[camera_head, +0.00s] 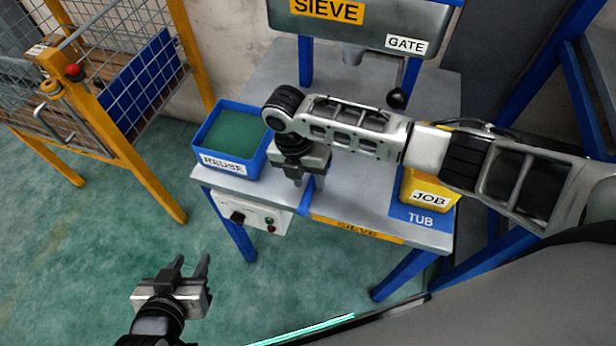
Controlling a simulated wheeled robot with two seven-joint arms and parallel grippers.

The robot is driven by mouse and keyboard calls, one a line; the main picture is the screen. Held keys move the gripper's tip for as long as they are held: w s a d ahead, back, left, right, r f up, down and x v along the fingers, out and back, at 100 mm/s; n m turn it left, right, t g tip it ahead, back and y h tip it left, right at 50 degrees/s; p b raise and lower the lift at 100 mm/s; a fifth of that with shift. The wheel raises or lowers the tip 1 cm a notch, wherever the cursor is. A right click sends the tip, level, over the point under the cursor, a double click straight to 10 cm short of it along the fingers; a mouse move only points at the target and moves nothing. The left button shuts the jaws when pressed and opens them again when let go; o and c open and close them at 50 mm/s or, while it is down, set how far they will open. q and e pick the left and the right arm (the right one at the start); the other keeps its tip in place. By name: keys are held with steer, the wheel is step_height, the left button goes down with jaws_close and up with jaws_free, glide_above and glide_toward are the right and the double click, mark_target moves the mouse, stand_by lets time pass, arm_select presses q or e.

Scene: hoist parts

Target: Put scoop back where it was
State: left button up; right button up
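I cannot make out a scoop for certain. My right gripper (299,181) points down over the front middle of the sieve table (350,205), between the blue REUSE bin and the yellow JOB tub. A narrow blue strip (307,196) shows right beside its fingertips. I cannot tell whether that strip is part of a scoop or of the table. The wrist hides the fingers' gap. My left gripper (190,267) is open and empty over the green floor, left of the table, with its fingers apart.
The blue REUSE bin (206,160) holds green material. The yellow JOB tub (428,189) sits on a blue TUB mat (420,219), partly behind my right arm. The sieve (360,22) with its GATE lever (398,97) stands behind. A yellow-framed mesh cage (110,130) is at left.

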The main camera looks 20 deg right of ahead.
steer(key=v, duration=1.1)
steer(key=s+a+f+m+t+y, duration=0.45)
steer(key=a+m+y, duration=0.3)
steer(key=a, duration=0.25)
steer(key=s+d+f+m+t+h, duration=0.1)
steer(key=s+d+f+m+t, duration=0.1)
steer(key=d+m, duration=0.3)
steer(key=s+d+f+m+t, duration=0.2)
steer(key=s+d+m+t, duration=0.1)
steer(key=m, duration=0.4)
steer(key=s+d+f+m+t+h, duration=0.1)
steer(key=s+d+f+m+t, duration=0.1)
steer(key=s+d+m, duration=0.2)
steer(key=shift+d+f+m+t+h, duration=0.1)
steer(key=shift+d+m+t+h, duration=0.1)
steer(key=shift+d+m, duration=0.6)
steer(key=shift+d+f+m+t+h, duration=0.15)
steer(key=shift+d+m, duration=0.4)
steer(key=shift+d, duration=0.3)
